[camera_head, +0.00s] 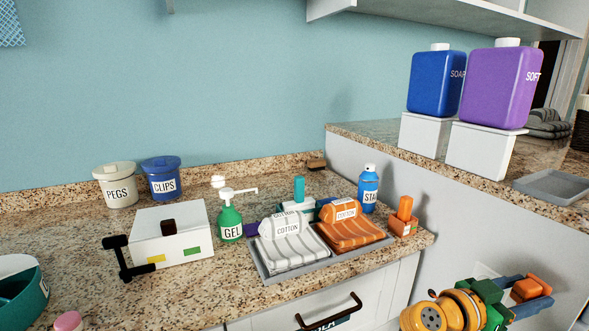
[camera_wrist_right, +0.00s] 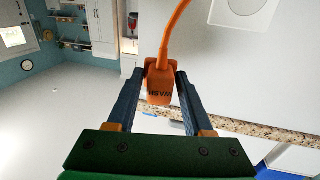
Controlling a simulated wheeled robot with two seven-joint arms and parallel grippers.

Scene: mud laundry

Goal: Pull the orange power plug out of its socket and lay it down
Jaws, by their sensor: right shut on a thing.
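The orange power plug (camera_wrist_right: 159,82), with dark lettering, is between the two blue fingers of my right gripper (camera_wrist_right: 160,88) in the right wrist view. The fingers are shut on it, and its orange cord (camera_wrist_right: 172,35) runs up out of the picture. A white plate with a grey ring (camera_wrist_right: 241,8), which looks like the socket, is up and right, apart from the plug. In the head view my right gripper (camera_head: 528,293) is at the lower right, with the orange plug (camera_head: 530,287) in it, in front of the grey-white side panel. My left gripper is not in view.
The granite counter (camera_head: 90,300) carries a white box (camera_head: 170,235), a green gel bottle (camera_head: 230,220), a grey tray (camera_head: 270,277) with towels, and an orange object (camera_head: 404,212) near its right end. A higher ledge (camera_head: 480,178) holds blue and purple bottles.

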